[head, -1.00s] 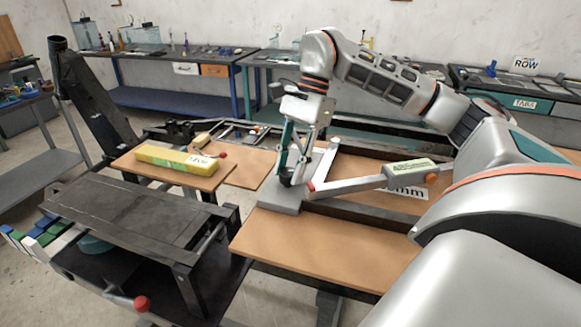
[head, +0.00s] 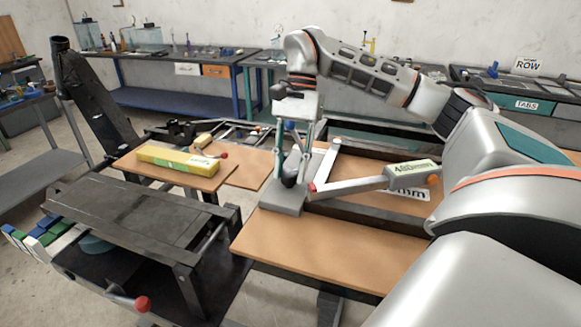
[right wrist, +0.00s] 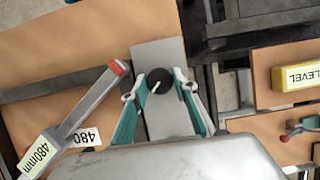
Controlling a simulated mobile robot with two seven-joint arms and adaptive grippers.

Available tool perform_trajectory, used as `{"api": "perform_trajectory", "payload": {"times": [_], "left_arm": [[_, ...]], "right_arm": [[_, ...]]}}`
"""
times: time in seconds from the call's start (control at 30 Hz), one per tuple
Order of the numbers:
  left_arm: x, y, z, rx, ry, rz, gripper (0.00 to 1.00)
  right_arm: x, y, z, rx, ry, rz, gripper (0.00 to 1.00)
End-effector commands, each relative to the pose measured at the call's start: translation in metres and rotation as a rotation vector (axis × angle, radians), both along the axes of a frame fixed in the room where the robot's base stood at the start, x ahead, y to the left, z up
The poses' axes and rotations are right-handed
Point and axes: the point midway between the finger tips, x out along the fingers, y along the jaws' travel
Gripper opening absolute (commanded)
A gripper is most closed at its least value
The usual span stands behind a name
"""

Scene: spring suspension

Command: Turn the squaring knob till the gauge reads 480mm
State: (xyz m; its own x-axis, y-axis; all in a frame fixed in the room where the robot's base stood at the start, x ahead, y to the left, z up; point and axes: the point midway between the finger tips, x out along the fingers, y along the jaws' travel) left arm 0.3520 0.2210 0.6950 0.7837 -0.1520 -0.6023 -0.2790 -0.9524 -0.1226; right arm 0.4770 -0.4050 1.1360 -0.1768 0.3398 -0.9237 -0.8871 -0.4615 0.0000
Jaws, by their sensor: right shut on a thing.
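The squaring knob is a dark round knob (right wrist: 159,81) with a white pointer line, on a grey block (head: 283,197). My right gripper (right wrist: 160,88) has its teal and white fingers on both sides of the knob and is shut on it. In the head view the right gripper (head: 293,172) points down over the block, and its fingers partly hide the knob. The gauge (head: 409,168) is a pale green label on a grey arm with a red tip; it reads 480mm, also in the right wrist view (right wrist: 38,155). My left gripper is not in view.
A white 480mm card (head: 412,193) lies by the gauge. A yellow level (head: 178,159) and a red-tipped tool (head: 222,155) lie on the wooden boards to the left. A dark metal table (head: 130,215) stands at the front left. My right arm spans the right side.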

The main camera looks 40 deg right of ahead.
Motion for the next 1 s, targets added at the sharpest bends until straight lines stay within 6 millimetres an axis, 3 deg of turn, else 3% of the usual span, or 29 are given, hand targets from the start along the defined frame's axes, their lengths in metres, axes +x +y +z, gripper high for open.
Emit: {"api": "perform_trajectory", "payload": {"times": [0.2,0.23,0.3,0.73,1.0], "left_arm": [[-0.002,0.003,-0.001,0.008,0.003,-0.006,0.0],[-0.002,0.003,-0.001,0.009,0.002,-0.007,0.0],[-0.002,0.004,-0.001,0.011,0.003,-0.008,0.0],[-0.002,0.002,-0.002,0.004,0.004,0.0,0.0],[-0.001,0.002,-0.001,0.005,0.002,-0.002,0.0]], "right_arm": [[0.001,-0.001,0.001,0.0,-0.004,-0.002,0.07],[0.001,-0.001,0.001,0.0,-0.004,-0.002,0.31],[0.001,0.0,0.001,0.0,-0.004,-0.002,0.45],[0.001,-0.002,0.005,-0.001,-0.002,-0.003,0.45],[0.009,-0.014,0.04,-0.001,-0.005,-0.004,0.45]]}}
